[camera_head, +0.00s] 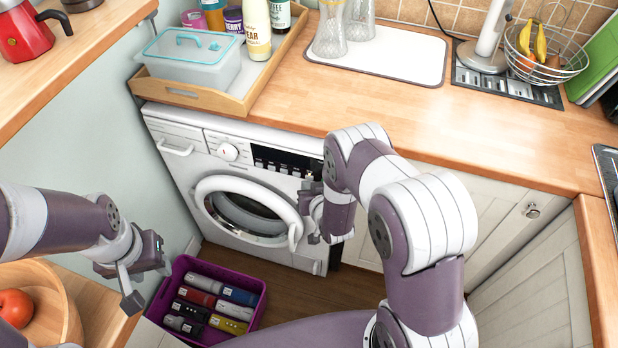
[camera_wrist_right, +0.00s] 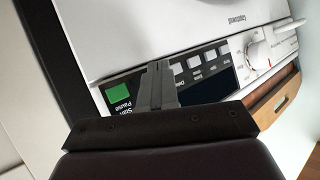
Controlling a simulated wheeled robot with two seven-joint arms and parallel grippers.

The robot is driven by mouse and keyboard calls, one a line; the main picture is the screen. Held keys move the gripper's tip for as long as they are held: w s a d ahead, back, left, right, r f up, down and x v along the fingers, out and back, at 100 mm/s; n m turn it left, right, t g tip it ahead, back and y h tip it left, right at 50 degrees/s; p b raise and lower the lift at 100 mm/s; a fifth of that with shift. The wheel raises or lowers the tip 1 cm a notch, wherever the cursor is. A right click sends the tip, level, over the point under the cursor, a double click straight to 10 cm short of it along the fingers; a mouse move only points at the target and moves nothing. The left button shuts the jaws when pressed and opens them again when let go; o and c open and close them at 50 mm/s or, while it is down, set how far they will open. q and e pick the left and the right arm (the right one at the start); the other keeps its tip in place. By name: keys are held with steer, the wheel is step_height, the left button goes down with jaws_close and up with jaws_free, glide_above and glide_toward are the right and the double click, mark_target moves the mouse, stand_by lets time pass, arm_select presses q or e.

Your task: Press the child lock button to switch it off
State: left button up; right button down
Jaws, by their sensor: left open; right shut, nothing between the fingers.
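The white washing machine (camera_head: 165,135) stands under the worktop. Its dark control panel (camera_head: 280,160) shows in the head view, partly hidden by my right arm. The right wrist view shows the panel close up, upside down, with a green Start/Pause button (camera_wrist_right: 118,92) and a row of small white buttons (camera_wrist_right: 195,62). I cannot read which one is the child lock. My right gripper (camera_head: 309,185) is shut and empty at the panel's right end. Its fingertips (camera_wrist_right: 158,68) lie between the green button and the white ones; contact is unclear. My left gripper (camera_head: 148,275) is open and empty at lower left.
The machine's round door (camera_head: 245,210) is below the panel and the dial (camera_head: 228,152) is to its left. A wooden tray (camera_head: 190,97) is on the worktop (camera_head: 400,115) above. A wooden bowl (camera_head: 65,300) is at lower left.

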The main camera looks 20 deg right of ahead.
steer(key=shift+w+d, duration=0.2)
steer(key=shift+w, duration=0.15)
stand_by(0.3)
stand_by(0.4)
steer(key=shift+s+a, duration=0.45)
steer(key=shift+s, duration=0.2)
steer(key=s+a, duration=0.1)
steer(key=s+a+p, duration=0.1)
steer(key=s, duration=0.2)
steer(key=shift+s+a, duration=0.1)
steer(key=shift+a, duration=0.3)
stand_by(0.5)
